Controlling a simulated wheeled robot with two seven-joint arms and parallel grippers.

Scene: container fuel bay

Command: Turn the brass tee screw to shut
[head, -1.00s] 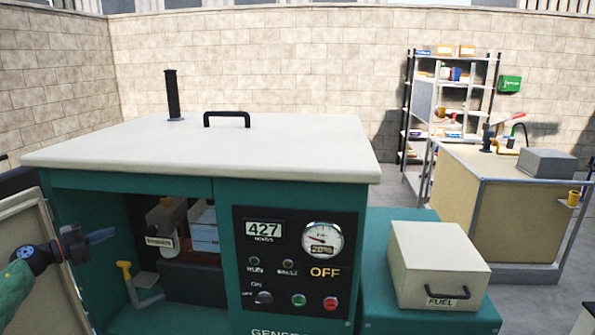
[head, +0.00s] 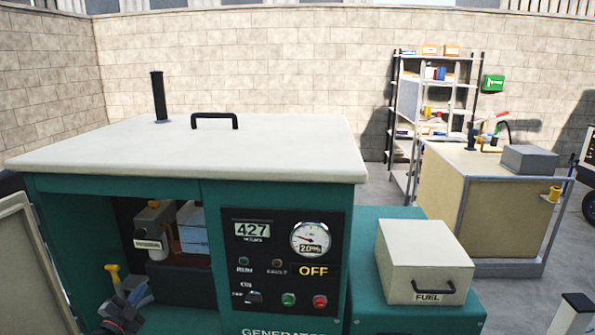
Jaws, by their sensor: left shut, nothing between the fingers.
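The brass tee screw (head: 113,272) stands upright inside the open left bay of the green generator, on a grey pipe. My left gripper (head: 138,293) is low in the bay mouth, just below and right of the tee in the picture. Its fingers are shut with nothing between them. It overlaps the pipe below the tee, and I cannot tell whether it touches.
The generator's white lid (head: 190,150) overhangs the bay. An open door panel (head: 30,265) stands at the left edge. A labelled bottle (head: 150,228) sits deeper in the bay. The control panel (head: 288,262) reads OFF. A fuel box (head: 425,258) stands at right.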

